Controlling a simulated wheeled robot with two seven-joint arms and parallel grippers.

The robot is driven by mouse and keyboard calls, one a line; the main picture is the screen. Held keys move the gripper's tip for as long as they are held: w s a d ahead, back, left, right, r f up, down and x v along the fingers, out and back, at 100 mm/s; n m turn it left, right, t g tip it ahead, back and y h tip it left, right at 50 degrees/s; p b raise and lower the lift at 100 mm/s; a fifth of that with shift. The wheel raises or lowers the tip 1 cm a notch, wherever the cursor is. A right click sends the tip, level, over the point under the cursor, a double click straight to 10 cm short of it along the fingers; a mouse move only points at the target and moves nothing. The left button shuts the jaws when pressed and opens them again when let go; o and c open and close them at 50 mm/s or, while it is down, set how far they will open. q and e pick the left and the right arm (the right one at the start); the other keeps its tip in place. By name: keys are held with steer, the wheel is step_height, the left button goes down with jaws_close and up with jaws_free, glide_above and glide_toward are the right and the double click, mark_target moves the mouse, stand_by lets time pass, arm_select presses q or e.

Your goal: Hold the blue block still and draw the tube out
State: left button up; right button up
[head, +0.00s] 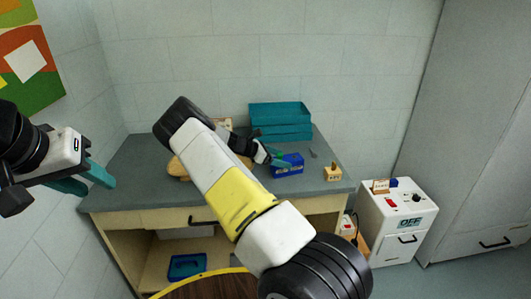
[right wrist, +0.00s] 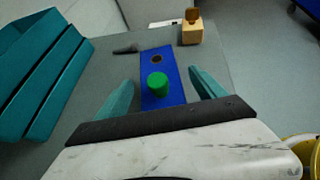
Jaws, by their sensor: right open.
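The blue block (head: 291,169) lies on the grey bench top, right of the middle. In the right wrist view the blue block (right wrist: 177,95) runs lengthwise between my fingers. A green tube (right wrist: 157,84) stands up out of its top, with a dark round hole beyond it. My right gripper (right wrist: 160,77) is open, one teal finger on each side of the block and tube, touching neither that I can see. In the head view my right gripper (head: 279,159) partly covers the tube. My left gripper (head: 88,182) is open and empty, off the bench's left front corner.
Teal stacked trays (head: 281,117) stand at the back of the bench. A small wooden block (head: 332,173) stands right of the blue block. A tan wooden piece (head: 177,168) lies partly behind my right arm. A white cabinet marked OFF (head: 399,222) stands right of the bench.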

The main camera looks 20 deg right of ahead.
steer(key=v, duration=1.1)
steer(key=s+a+r+m+t+y, duration=0.2)
steer(key=s+a+r+m+y, duration=0.2)
steer(key=s+r, duration=0.4)
steer(key=s+a+r+m+t+y, duration=0.2)
steer(key=s+a+r+m+y, duration=0.3)
steer(key=s, duration=1.1)
steer(key=s+a+r+m+t+y, duration=0.2)
steer(key=s+a+r+m+y, duration=0.2)
steer(key=s+r+m, duration=0.4)
steer(key=s+r+y, duration=0.1)
steer(key=s+r, duration=0.2)
steer(key=s, duration=0.1)
steer(key=shift+s+a+t, duration=0.25)
steer(key=shift+a+t, duration=0.05)
steer(key=shift+a, duration=0.1)
steer(key=shift+r, duration=0.15)
